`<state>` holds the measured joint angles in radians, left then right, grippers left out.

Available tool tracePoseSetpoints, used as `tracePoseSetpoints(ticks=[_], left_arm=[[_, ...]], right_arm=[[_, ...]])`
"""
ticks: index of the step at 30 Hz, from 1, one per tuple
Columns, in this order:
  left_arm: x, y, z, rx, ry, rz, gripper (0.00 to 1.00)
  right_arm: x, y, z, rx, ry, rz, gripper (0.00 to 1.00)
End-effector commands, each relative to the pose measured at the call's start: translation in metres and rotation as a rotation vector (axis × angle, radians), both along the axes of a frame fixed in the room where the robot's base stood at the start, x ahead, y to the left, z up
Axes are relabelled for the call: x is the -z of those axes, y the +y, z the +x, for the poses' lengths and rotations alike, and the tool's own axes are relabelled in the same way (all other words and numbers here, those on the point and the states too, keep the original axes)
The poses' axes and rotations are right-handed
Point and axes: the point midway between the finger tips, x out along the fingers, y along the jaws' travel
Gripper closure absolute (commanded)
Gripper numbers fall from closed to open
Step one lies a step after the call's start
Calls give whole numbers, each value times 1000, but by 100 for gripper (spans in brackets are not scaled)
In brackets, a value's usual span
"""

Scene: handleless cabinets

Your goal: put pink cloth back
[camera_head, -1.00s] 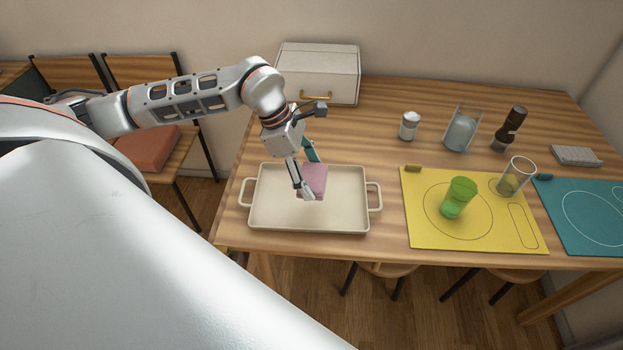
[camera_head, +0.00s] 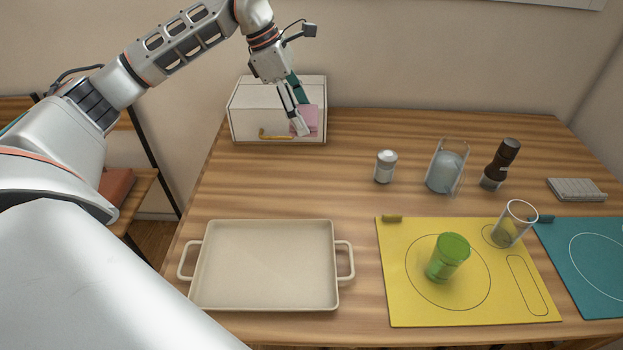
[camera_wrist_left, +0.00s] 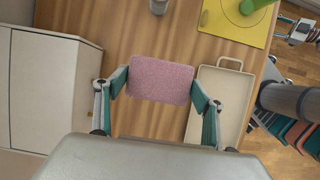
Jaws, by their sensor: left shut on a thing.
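The pink cloth (camera_head: 311,120) is a small folded pad. My left gripper (camera_head: 301,118) is shut on it and holds it in the air in front of the white cabinet (camera_head: 245,102), at the back left of the table. In the left wrist view the cloth (camera_wrist_left: 161,80) spans the gap between the two teal fingers of my left gripper (camera_wrist_left: 161,88). The cabinet's white side (camera_wrist_left: 45,90) shows at the left there.
An empty cream tray (camera_head: 265,265) is at the front left. A yellow mat (camera_head: 405,290) holds a green cup (camera_head: 448,257) and a clear glass (camera_head: 513,224). A shaker (camera_head: 385,167), a glass holder (camera_head: 446,168) and a dark mill (camera_head: 500,165) stand behind. The wood between cabinet and tray is clear.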

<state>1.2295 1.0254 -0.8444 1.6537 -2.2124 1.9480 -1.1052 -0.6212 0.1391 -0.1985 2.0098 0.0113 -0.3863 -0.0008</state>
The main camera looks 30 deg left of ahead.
Motion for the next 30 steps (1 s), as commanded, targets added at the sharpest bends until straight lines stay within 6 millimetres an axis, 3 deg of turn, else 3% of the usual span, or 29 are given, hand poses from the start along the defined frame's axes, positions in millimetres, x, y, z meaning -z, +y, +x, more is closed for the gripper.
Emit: tracePoseSetpoints(ticks=[9, 18, 30], left_arm=[[72, 0, -2, -1, 12, -2, 51], [138, 0, -1, -1, 8, -1, 51], [172, 0, -1, -1, 6, -1, 51]], right_arm=[[22, -1, -18, -5, 37, -11, 60], [20, -2, -10, -7, 20, -17, 60], [22, -4, -6, -6, 16, -23, 60]])
